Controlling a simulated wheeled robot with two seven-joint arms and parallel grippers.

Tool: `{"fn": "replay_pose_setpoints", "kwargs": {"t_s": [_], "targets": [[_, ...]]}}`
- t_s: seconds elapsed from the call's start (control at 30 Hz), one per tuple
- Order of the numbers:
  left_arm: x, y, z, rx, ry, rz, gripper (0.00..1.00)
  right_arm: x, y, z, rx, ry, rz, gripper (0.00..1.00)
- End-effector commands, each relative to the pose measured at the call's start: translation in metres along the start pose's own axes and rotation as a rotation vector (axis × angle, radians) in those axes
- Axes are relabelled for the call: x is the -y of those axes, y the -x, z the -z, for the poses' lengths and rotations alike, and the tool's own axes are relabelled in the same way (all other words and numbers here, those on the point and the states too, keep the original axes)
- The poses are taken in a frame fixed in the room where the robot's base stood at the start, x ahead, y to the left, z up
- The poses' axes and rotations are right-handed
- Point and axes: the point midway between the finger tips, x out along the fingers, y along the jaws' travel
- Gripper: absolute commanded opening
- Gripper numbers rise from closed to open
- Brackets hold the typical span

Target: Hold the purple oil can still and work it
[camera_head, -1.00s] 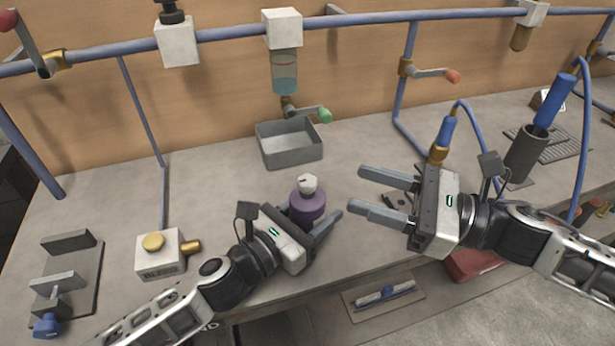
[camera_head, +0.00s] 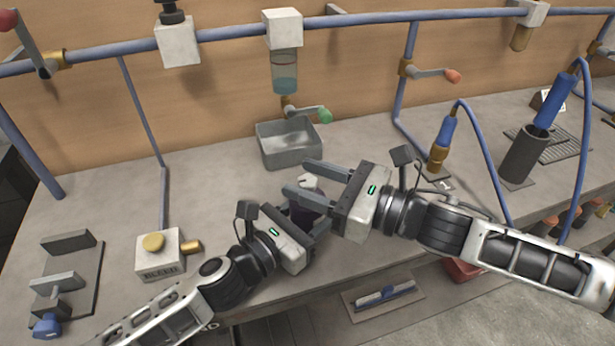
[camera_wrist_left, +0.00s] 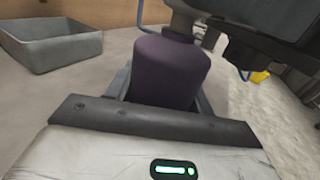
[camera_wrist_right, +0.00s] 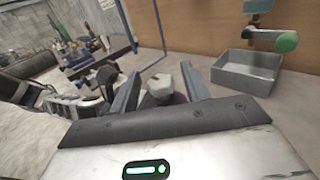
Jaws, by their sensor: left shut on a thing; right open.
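The purple oil can (camera_wrist_left: 170,72) stands upright on the bench. My left gripper (camera_wrist_left: 163,88) is shut on its body, one finger on each side. In the head view the can (camera_head: 302,214) is mostly hidden behind my two grippers. Its pale top knob (camera_wrist_right: 160,88) shows in the right wrist view, between the open fingers of my right gripper (camera_wrist_right: 162,82). In the head view my right gripper (camera_head: 306,178) is at the height of the can's top, its fingers pointing left. I cannot tell whether the fingers touch the knob.
A grey open tray (camera_head: 289,161) stands just behind the can, under a green-handled tap (camera_head: 324,115). A white box with a yellow button (camera_head: 160,254) is to the left. A blue hose tool (camera_head: 440,140) is at the right. The bench's front edge runs below my grippers.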

Motion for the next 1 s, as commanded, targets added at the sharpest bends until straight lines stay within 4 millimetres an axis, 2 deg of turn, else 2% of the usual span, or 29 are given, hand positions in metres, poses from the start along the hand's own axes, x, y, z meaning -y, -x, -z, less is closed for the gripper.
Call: {"fn": "replay_pose_setpoints", "kwargs": {"t_s": [0.1,0.37,0.53,0.8,1.0], "targets": [[-0.0003,0.0000,0.0000,0.000,0.000,-0.001,0.23,-0.0001,-0.0061,-0.0001,0.000,0.000,-0.001,0.47],[-0.0004,0.0000,0.0000,0.000,0.000,-0.001,0.23,0.0000,-0.0069,0.0000,0.000,0.000,0.000,0.47],[-0.0004,0.0000,0.0000,0.000,0.000,-0.001,0.23,0.0001,-0.0067,0.0000,0.000,0.000,0.000,0.03],[-0.0004,0.0000,-0.0001,0.000,0.000,-0.001,0.23,0.0007,-0.0071,-0.0007,0.002,0.003,-0.013,0.03],[0.0000,0.0000,-0.0001,0.000,0.001,0.000,0.23,0.0018,-0.0079,-0.0021,0.007,0.007,-0.086,0.03]]}}
